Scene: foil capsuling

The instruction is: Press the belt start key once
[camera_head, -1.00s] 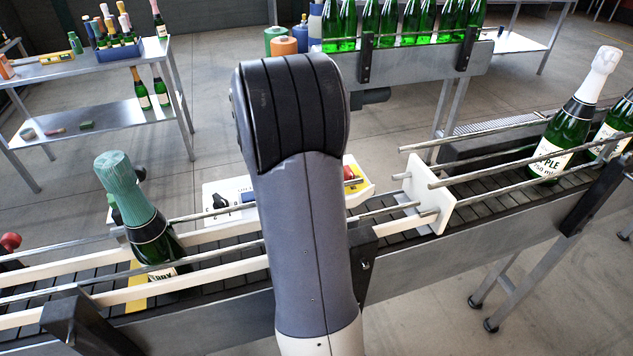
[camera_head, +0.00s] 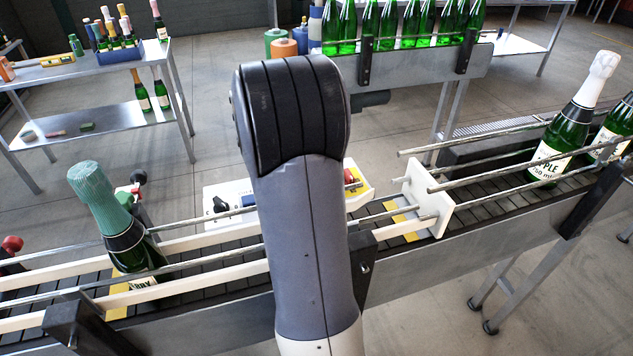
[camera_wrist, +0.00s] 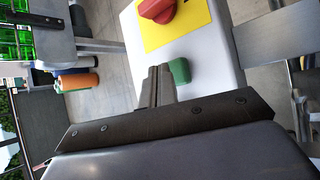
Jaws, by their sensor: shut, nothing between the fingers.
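The green key (camera_wrist: 179,72) is on the white control box (camera_wrist: 205,62) in the wrist view. My gripper (camera_wrist: 158,73) is shut and empty, its fingertips right beside the green key, partly covering it; I cannot tell whether they touch it. A red rotary knob (camera_wrist: 156,10) on a yellow plate (camera_wrist: 178,30) sits on the same box. In the head view the control box (camera_head: 212,191) is partly hidden by my arm, which also hides my gripper and the green key.
A green-foiled bottle (camera_head: 125,245) stands on the conveyor belt (camera_head: 240,283) at left, between rails. White-foiled bottles (camera_head: 562,135) stand at right beyond a white stop plate (camera_head: 428,195). Green bottles (camera_head: 405,22) line a conveyor behind. A shelf table (camera_head: 95,68) stands at back left.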

